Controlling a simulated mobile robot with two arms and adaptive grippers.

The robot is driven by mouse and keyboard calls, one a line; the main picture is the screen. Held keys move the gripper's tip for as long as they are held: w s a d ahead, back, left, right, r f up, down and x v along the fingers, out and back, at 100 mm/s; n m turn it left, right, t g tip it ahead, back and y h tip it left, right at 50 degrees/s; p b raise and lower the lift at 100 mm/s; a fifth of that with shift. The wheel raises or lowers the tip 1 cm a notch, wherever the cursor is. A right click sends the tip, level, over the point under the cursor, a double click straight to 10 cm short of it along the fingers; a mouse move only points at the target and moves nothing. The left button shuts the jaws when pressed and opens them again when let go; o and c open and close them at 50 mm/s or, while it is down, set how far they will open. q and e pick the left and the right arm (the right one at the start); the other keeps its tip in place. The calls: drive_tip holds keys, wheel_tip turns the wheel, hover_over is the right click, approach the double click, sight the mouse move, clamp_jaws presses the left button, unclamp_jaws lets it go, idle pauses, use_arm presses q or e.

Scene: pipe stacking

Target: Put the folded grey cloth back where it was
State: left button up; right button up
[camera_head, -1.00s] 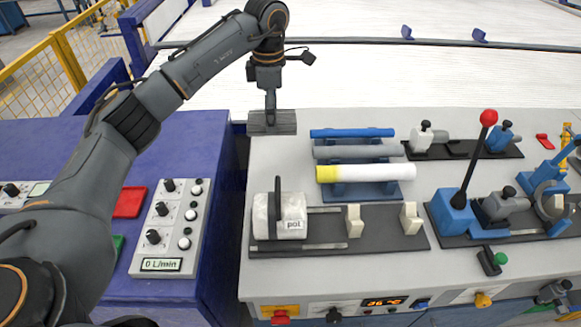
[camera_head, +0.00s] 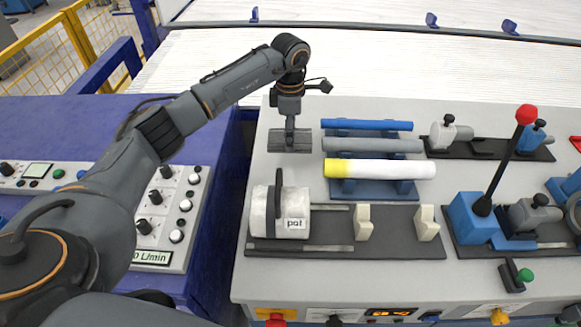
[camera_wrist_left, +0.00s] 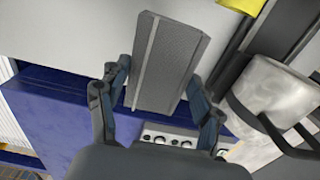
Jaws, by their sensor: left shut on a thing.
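The folded grey cloth (camera_head: 290,141) is at the bench's left side, just left of the pipes in the head view. My left gripper (camera_head: 290,122) is shut on it from above. The left wrist view shows the cloth (camera_wrist_left: 172,62) as a flat ribbed strip between the two fingers of my left gripper (camera_wrist_left: 157,88). I cannot tell whether its underside touches the bench. My right gripper is not in view.
A blue, a grey and a yellow-ended white pipe (camera_head: 390,169) lie on a blue rack right of the cloth. Bare bench (camera_head: 293,168) lies between cloth and roll.

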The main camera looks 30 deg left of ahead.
use_arm(q)
wheel_tip(320, 180, down, 9)
drive_tip(key=shift+s+p, duration=0.1)
drive_tip(key=shift+p, duration=0.8)
drive_tip(key=shift+f, duration=0.3)
drive_tip(key=o, duration=1.1)
drive_tip(key=shift+r, duration=0.55)
wheel_tip(320, 180, up, 11)
drive_tip(key=b, duration=0.2)
drive_tip(key=shift+r+b, duration=0.15)
drive_tip(key=shift+b, duration=0.15)
